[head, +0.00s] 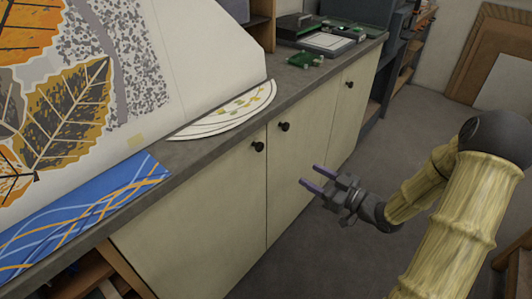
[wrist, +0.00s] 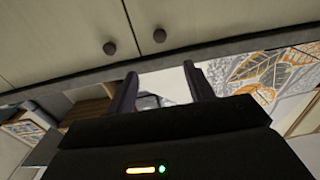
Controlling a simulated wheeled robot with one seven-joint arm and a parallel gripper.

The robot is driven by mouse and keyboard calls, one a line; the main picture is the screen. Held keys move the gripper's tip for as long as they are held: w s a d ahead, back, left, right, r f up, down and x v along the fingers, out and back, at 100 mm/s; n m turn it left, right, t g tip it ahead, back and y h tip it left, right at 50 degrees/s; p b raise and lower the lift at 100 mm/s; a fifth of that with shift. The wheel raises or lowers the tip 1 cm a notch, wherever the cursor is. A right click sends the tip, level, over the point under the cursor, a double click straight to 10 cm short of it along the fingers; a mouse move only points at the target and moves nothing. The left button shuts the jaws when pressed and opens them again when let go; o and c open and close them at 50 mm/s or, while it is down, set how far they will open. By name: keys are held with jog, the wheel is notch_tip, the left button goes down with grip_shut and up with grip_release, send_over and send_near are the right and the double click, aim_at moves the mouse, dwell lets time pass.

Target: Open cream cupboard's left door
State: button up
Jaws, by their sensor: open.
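The cream cupboard (head: 305,140) stands under a grey worktop. Its left door (head: 205,215) looks shut and has a round black knob (head: 258,147) at its upper right corner. The middle door's knob (head: 284,126) is just to the right of it. In the wrist view, which looks upside down, the left door's knob (wrist: 159,35) and the middle door's knob (wrist: 109,48) show side by side. My gripper (head: 311,177) is open and empty, in front of the middle door, lower than both knobs and apart from them. Its two fingers (wrist: 161,75) also show in the wrist view.
The worktop (head: 190,152) holds a blue patterned panel (head: 90,215), a half-round panel (head: 232,112), a large leaf-patterned panel (head: 90,80) and green boards (head: 306,59) farther back. An open shelf lies left of the cupboard. The floor (head: 400,135) before the doors is clear.

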aim_at(262, 148)
jog(key=x, duration=1.7)
jog(key=shift+w+a, duration=0.15)
jog(key=shift+a, duration=0.05)
grip_shut()
